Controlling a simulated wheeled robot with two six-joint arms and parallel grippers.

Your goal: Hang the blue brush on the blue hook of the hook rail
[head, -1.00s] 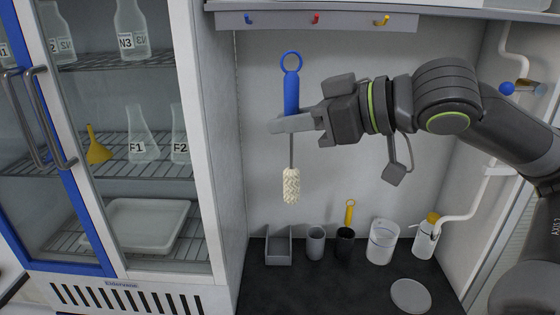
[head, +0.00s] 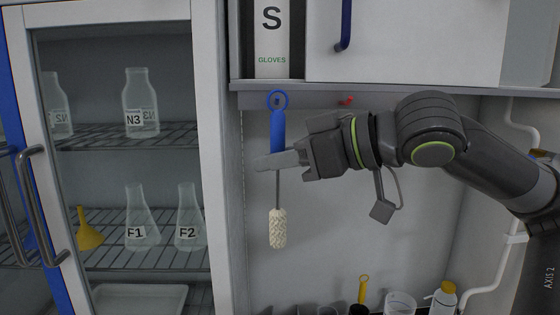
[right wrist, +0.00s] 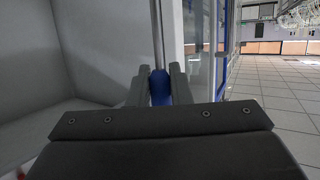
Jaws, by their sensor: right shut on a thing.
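The blue brush (head: 277,135) hangs upright, its ring at the top and its white bristle head below. My right gripper (head: 277,161) is shut on the lower part of its blue handle. The right wrist view shows the handle (right wrist: 160,86) between the two fingers. In the head view the ring lies over the left end of the hook rail (head: 312,103), where the blue hook is. The ring mostly covers that hook. I cannot tell whether the ring is around the hook or only in front of it. My left gripper is out of view.
The red hook (head: 346,100) shows to the right; my arm hides the rail's right end. A shelf edge (head: 400,89) runs just above the rail. A glass-door cabinet (head: 215,150) stands at the left. Cups and bottles, including a yellow-capped bottle (head: 444,298), stand below.

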